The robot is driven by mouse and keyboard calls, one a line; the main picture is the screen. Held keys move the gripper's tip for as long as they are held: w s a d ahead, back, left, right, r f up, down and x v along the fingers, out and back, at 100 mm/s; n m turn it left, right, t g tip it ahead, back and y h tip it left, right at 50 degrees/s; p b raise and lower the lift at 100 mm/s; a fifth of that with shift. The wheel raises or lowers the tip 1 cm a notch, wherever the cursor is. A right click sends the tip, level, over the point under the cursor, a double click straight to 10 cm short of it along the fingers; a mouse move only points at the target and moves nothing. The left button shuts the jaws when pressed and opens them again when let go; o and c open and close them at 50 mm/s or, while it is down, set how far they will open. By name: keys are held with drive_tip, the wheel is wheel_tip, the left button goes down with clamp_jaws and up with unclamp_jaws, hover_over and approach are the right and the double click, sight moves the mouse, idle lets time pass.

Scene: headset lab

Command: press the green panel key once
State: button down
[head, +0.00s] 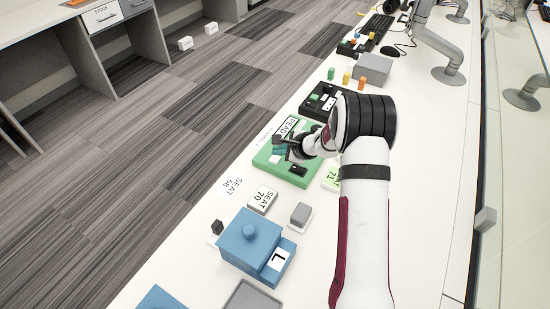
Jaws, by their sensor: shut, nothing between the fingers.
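The green panel (262,160) lies on the white bench in the middle of the head view. It carries a white label (288,127) reading "READ", a small grey part (274,159) near its left side and a black block (298,169) near its front edge. My gripper (281,143) is shut and empty over the middle of the panel. My wrist and gripper hide part of the panel's right side. I cannot tell whether the fingertips touch a key or hover above it.
A blue box (247,238) with a round knob, a "SEAT 70" block (262,199) and a grey block (301,214) stand nearer. A black panel (322,101), colored pegs and a grey box (374,69) stand beyond. Monitor arms (440,50) line the right side.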

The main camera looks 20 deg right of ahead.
sight(278, 160)
drive_tip(key=shift+r, duration=2.45)
drive_tip(key=s+a+r+n+g+y, duration=0.1)
drive_tip(key=s+a+r+n+g, duration=0.1)
drive_tip(key=s+a+r+n, duration=0.55)
drive_tip(key=s+a+r+n+g+y, duration=0.15)
drive_tip(key=s+a+r, duration=0.35)
drive_tip(key=s, duration=0.5)
drive_tip(key=s+d+n+g+h, duration=0.2)
drive_tip(key=s+n+g+h, duration=0.3)
drive_tip(key=s, duration=2)
drive_tip(key=shift+f+n, duration=0.45)
drive_tip(key=shift+n, duration=0.55)
drive_tip(key=shift+d, duration=0.1)
